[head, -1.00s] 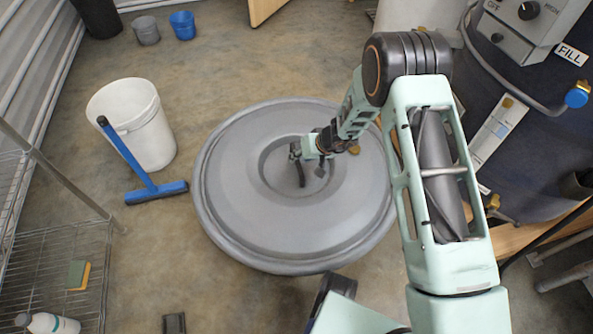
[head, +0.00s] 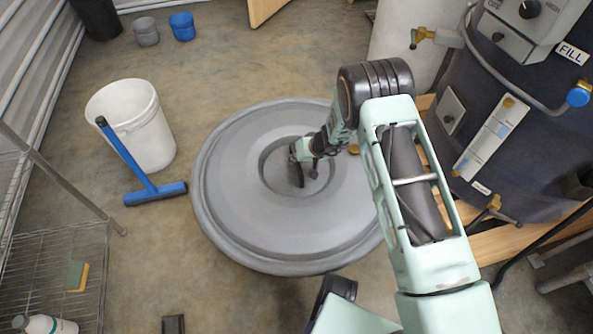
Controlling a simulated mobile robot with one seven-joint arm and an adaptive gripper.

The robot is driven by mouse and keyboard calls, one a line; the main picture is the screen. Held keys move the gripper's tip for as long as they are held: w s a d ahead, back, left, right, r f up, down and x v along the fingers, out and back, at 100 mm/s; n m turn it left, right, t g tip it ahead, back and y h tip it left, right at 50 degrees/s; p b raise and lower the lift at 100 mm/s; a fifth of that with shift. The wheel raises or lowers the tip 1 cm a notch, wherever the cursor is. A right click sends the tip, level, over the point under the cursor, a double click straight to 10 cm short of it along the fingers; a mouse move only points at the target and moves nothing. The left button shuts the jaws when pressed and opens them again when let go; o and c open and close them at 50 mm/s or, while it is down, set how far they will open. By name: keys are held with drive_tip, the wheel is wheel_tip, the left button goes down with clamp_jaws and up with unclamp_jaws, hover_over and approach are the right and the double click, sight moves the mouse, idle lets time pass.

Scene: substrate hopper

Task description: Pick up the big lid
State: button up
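The big lid (head: 235,220) is a large round grey disc with a raised rim and a round recess in its middle. It lies flat and low in the centre of the head view. My gripper (head: 305,176) is over the recess, pointing down at the lid's centre. Its two dark fingers show a gap between them. Any handle in the recess is hidden or too small to make out, and I cannot tell whether the fingertips touch the lid. My arm covers the lid's right edge.
A white bucket (head: 140,125) and a blue squeegee (head: 150,190) stand left of the lid. A wire shelf (head: 55,255) is at the lower left. A dark tank (head: 500,150) on a wooden base fills the right. Floor beyond the lid is mostly clear.

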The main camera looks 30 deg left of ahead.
clamp_jaws()
